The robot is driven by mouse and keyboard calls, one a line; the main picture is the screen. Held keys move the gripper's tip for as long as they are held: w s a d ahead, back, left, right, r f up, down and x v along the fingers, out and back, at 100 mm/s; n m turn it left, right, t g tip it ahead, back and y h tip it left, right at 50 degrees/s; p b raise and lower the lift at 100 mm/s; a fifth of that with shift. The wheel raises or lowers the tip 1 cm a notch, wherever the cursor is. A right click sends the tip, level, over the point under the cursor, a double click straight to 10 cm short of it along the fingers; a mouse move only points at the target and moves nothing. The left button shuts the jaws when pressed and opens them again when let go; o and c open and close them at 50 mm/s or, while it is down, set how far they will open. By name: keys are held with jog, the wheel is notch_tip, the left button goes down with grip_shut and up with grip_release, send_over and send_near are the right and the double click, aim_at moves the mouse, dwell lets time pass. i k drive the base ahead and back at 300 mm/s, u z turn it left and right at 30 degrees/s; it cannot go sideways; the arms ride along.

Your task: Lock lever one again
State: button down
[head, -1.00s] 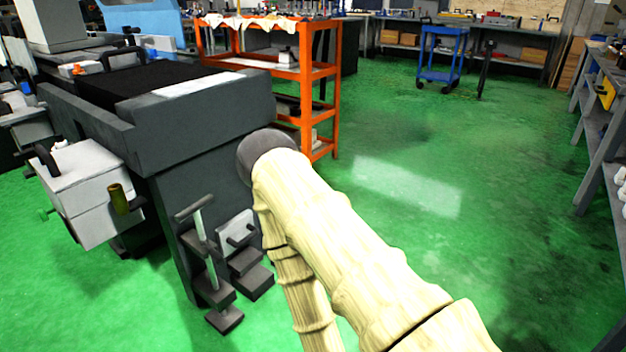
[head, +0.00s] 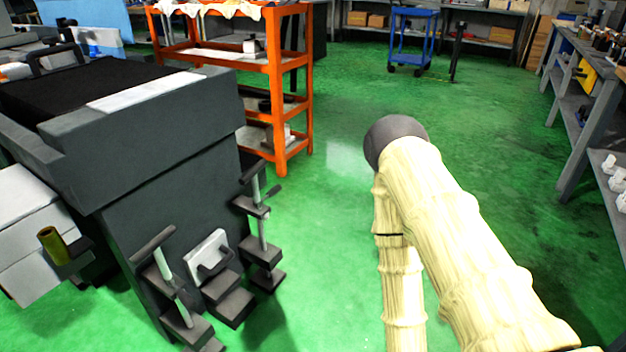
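The left lever (head: 162,262) stands at the lower left, and the right lever (head: 257,222) stands near the machine's right corner. Between them is a white plate with a dark handle (head: 210,258). I cannot tell which one is lever one, or whether either is locked. My cream arm rises at the right, with a dark round joint at its top, apart from both levers. My gripper is not in view.
An orange shelf cart (head: 278,100) stands just behind the grinder. A white box with a brass-coloured knob (head: 52,243) juts out at the left. A blue trolley (head: 412,40) stands at the back, and benches (head: 580,120) line the right. Green floor (head: 490,130) is open at centre right.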

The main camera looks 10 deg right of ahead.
aim_at(276, 189)
jog(key=u, duration=0.05)
jog(key=i, duration=0.85)
jog(key=u, duration=0.35)
